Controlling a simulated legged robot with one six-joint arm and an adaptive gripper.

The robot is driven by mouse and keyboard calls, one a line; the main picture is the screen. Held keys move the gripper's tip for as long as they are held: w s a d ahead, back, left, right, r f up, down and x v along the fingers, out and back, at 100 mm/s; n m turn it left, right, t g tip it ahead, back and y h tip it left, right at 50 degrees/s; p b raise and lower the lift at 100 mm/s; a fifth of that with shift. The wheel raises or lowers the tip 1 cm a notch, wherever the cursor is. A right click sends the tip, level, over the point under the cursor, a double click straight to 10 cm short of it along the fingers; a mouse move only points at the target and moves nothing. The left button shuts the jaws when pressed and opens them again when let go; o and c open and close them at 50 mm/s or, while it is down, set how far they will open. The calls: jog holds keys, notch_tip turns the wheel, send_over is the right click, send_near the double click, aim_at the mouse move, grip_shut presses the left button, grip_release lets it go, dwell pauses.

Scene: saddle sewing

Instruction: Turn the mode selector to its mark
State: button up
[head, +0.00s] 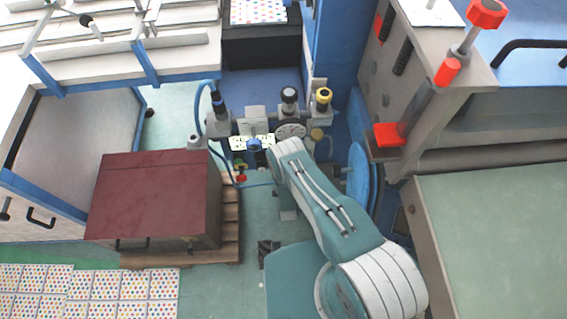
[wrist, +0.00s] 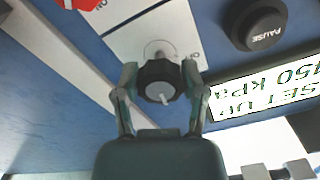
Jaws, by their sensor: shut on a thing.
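The mode selector is a black ridged knob (wrist: 150,73) with a grey centre and a pale pointer line, in the middle of the wrist view. It sits on a white plate (wrist: 150,38) with small dark markings, partly hidden by the knob. My gripper (wrist: 160,68) is shut on the knob, one finger on its left side and one on its right. In the head view my arm reaches toward the machine at the centre, and I cannot make out the knob there.
A black PAUSE button (wrist: 262,24) and a lit display (wrist: 262,90) reading 450 kPa lie right of the knob. A red part (wrist: 80,3) is at the upper left. In the head view, a dark red-topped box (head: 155,190) stands on a pallet (head: 231,225) left of my arm.

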jog(key=m, duration=0.5)
jog(key=shift+m, duration=2.6)
jog(key=o, duration=1.2)
jog(key=shift+c, duration=0.2)
jog(key=s, duration=1.2)
jog(key=shift+w, duration=0.1)
